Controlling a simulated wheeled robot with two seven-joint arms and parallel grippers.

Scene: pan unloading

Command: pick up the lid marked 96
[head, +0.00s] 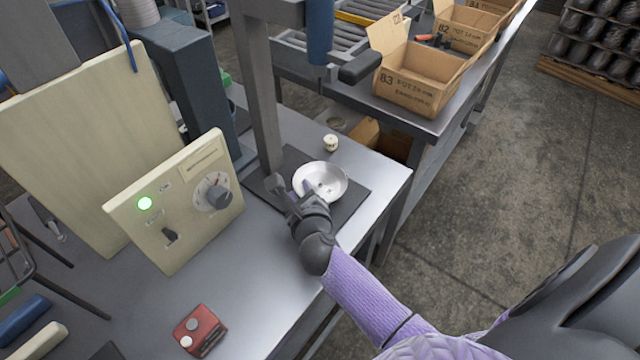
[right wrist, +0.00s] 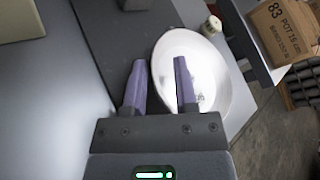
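In the right wrist view, the same round piece (right wrist: 215,75) is ahead, and the right gripper's (right wrist: 159,62) purple fingers are apart. One finger is outside the rim, the other overlaps the inside. I cannot tell whether either touches it. My left gripper is not in view.
The press column (head: 262,90) stands behind the mat. A small cream jar (head: 331,143) sits behind the round piece. A control box (head: 180,205) with a green light stands left. Cardboard boxes (head: 417,80) stand on the farther bench.

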